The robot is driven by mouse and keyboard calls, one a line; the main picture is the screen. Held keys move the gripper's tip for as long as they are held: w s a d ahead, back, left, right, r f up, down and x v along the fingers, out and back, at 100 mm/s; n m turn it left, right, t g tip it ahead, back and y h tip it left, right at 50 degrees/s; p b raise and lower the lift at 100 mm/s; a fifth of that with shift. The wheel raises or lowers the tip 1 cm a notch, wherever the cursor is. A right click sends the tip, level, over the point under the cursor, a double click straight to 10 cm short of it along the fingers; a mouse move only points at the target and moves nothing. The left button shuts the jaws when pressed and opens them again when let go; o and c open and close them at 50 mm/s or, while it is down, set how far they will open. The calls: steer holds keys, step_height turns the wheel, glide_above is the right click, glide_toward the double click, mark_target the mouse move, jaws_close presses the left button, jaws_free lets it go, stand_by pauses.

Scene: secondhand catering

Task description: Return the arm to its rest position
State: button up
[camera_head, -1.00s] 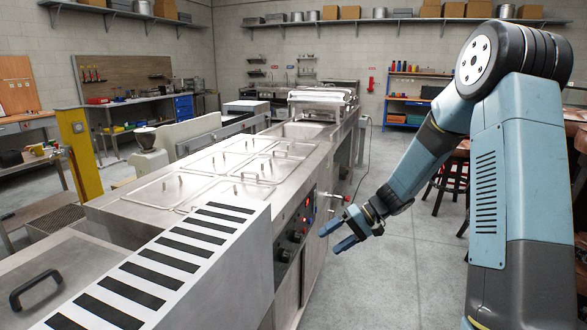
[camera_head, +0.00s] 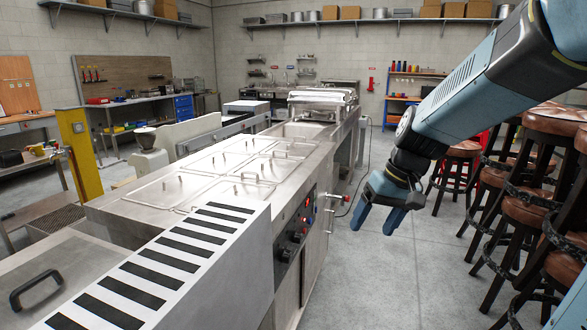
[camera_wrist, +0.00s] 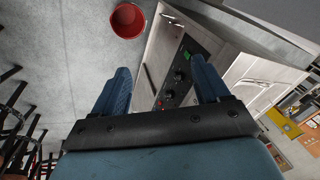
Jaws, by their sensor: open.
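My arm (camera_head: 470,95) reaches in from the upper right of the head view. My gripper (camera_head: 376,218) hangs at its end over the floor, to the right of the steel counter's control panel. Its two blue fingers are apart with nothing between them. In the wrist view, my gripper (camera_wrist: 160,95) also shows open, its fingers on either side of the control panel (camera_wrist: 178,78) in the background. No held object is in view.
The steel serving counter (camera_head: 190,180) with lidded wells runs along the left of my gripper. Several bar stools (camera_head: 525,210) stand at the right, below my arm. A red bucket (camera_wrist: 128,20) is on the floor in the wrist view. Grey floor (camera_head: 390,280) between counter and stools is clear.

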steer(key=s+d+r+m+t+h, duration=0.1)
steer(key=s+d+r+t, duration=0.1)
steer(key=s, duration=0.4)
steer(key=s+d+r+t+h, duration=0.2)
steer(key=s+d+r, duration=0.2)
steer(key=s, duration=0.2)
steer(key=shift+s+d+r+m, duration=0.15)
steer(key=shift+s+r+m, duration=0.15)
steer(key=shift+m, duration=0.1)
stand_by(1.3)
